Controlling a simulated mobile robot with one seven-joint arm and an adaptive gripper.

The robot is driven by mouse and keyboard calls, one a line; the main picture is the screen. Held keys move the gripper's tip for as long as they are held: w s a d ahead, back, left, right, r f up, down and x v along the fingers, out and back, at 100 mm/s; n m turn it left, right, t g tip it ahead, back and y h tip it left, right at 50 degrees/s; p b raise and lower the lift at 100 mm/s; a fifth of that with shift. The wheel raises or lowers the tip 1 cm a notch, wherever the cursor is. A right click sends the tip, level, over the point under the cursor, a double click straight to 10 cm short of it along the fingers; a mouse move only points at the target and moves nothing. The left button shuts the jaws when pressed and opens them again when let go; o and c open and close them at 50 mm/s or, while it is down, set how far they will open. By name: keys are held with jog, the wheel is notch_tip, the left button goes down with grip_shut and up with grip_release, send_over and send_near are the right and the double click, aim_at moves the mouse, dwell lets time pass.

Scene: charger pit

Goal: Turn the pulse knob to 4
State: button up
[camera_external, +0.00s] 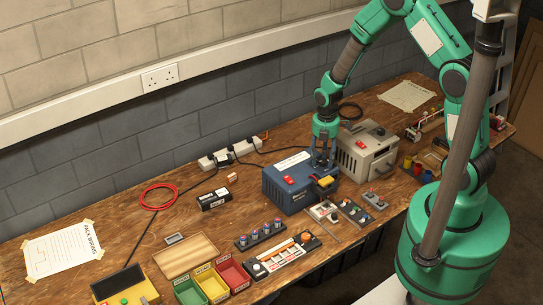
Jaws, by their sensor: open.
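A dark blue box (284,193) with a red switch (288,180) and a white label strip on top stands in the middle of the bench. My gripper (322,164) points down at the right end of its top, with its fingers apart. I cannot tell whether the fingers touch the box. A yellow part (325,182) shows at the box's front right, below the fingers. A grey box (371,160) with a red switch stands just to the right. No pulse knob or its number scale can be made out at this size; the fingers may hide it.
On the wooden bench (140,228), small control modules (352,211) lie in front of the blue box. Green, yellow and red bins (211,284) stand front left. A black block (214,199) and a power strip (229,153) lie left and behind. The back wall is close behind.

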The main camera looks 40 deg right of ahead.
grip_shut()
